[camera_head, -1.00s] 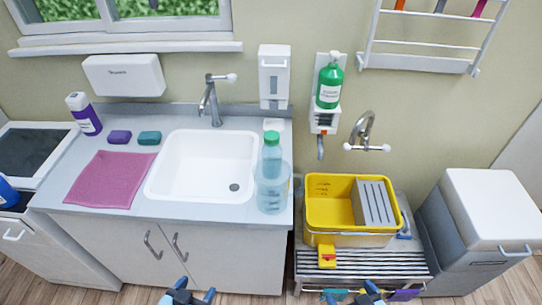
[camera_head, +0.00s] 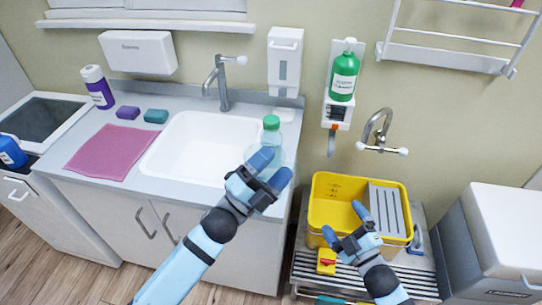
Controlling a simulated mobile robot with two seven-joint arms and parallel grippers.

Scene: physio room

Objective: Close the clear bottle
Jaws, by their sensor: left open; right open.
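The clear bottle (camera_head: 276,146) stands upright on the counter at the right of the sink, with a green cap (camera_head: 271,122) showing at its top. I cannot tell how tightly the cap sits. My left gripper (camera_head: 269,166) is open, in front of the bottle, and hides its lower part. Whether the fingers touch the bottle is not clear. My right gripper (camera_head: 344,224) is open and empty, in front of the yellow bucket.
The white sink (camera_head: 190,150) lies left of the bottle. The yellow bucket (camera_head: 335,190) with a grey wringer stands lower on a slatted rack at the right. A pink cloth (camera_head: 108,152) and two sponges lie on the left counter. A green dispenser bottle (camera_head: 343,77) hangs on the wall.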

